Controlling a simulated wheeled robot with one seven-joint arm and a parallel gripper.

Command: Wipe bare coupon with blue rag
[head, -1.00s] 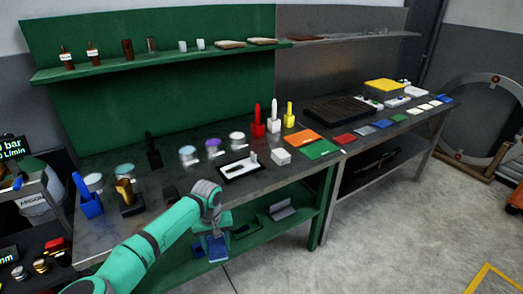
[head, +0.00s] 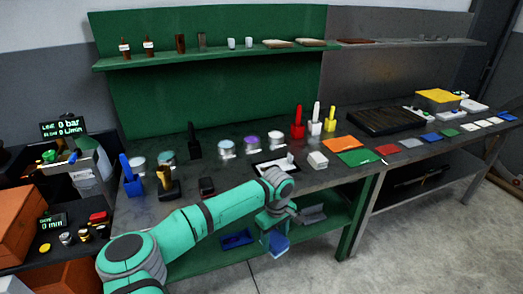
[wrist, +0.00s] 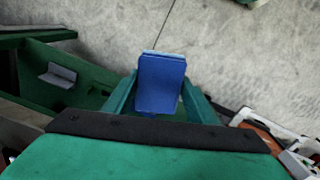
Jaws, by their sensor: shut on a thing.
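My gripper (head: 275,220) is shut on a flat blue piece, which looks like the blue rag (head: 277,244), below the front edge of the green bench. In the wrist view the blue rag (wrist: 160,82) sits between the two green fingers and has a pale far edge. A plain grey square (head: 411,143) lies in a row of coloured squares on the right bench; it may be the bare coupon, but I cannot tell for sure. The rag is well away from that row.
An orange sheet (head: 341,144) and a green sheet (head: 361,158) lie to the right. A grey bracket (head: 312,215) is on the lower shelf. Open floor lies in front.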

